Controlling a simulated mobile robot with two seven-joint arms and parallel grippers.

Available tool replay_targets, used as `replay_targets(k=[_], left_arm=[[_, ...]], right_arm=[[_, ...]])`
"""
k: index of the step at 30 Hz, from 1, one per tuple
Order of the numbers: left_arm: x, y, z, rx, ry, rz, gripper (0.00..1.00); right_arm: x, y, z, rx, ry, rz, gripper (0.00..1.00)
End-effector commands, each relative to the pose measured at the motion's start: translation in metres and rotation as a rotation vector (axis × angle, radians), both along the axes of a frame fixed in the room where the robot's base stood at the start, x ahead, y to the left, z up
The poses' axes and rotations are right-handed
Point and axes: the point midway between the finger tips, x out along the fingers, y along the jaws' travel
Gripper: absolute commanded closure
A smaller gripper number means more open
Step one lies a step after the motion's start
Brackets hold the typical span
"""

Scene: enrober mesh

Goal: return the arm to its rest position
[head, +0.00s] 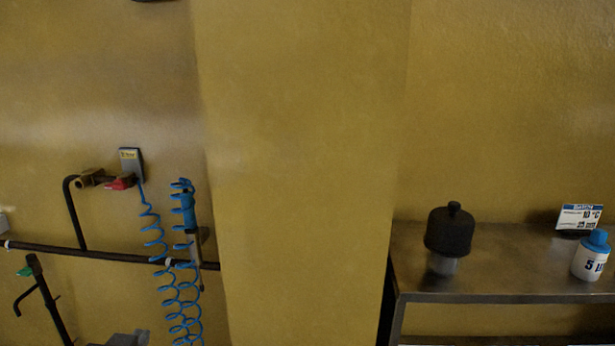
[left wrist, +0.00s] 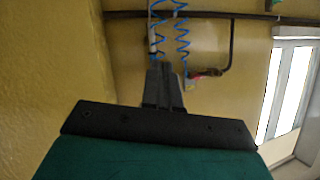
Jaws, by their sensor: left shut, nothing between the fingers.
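My left gripper (left wrist: 160,68) shows in the left wrist view, with its dark fingers together and nothing between them. It points toward the yellow wall, with the blue coiled hose (left wrist: 182,38) and the dark pipe (left wrist: 225,16) beyond its tips. In the head view only a small grey piece shows at the bottom edge on the left, which seems to be part of my left gripper (head: 126,339). The rest of that arm is out of the head view. My right gripper is in neither view.
A metal table (head: 490,285) at the right bears a dark domed object (head: 450,231), a white jar with a blue lid (head: 590,260) and a sign (head: 578,217). A wall pillar (head: 300,170) stands mid-view. Left of it are a red-handled valve (head: 120,184) and blue coiled hoses (head: 180,300).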

Motion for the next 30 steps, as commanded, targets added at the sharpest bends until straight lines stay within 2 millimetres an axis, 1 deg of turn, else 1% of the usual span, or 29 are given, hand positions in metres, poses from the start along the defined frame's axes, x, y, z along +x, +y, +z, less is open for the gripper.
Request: replay_targets(k=[1, 3, 5, 6, 9, 12, 16, 21, 30], left_arm=[[-0.024, -0.004, -0.029, -0.030, 0.125, -0.001, 1.00], [-0.053, -0.010, -0.058, -0.057, 0.273, -0.011, 1.00], [-0.077, -0.015, -0.078, -0.077, 0.381, -0.024, 1.00], [-0.091, -0.019, -0.088, -0.090, 0.445, -0.036, 1.00], [-0.126, -0.028, -0.109, -0.119, 0.590, -0.067, 1.00], [-0.160, -0.037, -0.124, -0.148, 0.718, -0.102, 1.00], [-0.203, -0.049, -0.137, -0.188, 0.874, -0.156, 1.00], [-0.180, -0.053, -0.148, -0.184, 0.775, -0.178, 1.00], [-0.146, -0.063, -0.172, -0.193, 0.566, -0.229, 1.00]], right_arm=[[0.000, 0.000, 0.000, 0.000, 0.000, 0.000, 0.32], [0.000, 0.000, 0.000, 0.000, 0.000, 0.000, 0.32], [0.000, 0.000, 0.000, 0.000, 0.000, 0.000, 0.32], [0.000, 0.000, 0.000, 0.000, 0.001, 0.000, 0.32], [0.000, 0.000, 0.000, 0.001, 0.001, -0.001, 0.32], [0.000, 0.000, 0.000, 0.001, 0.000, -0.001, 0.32], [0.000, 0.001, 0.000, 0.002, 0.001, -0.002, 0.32], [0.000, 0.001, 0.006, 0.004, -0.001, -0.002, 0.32], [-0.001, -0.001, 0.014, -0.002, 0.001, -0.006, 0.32]])
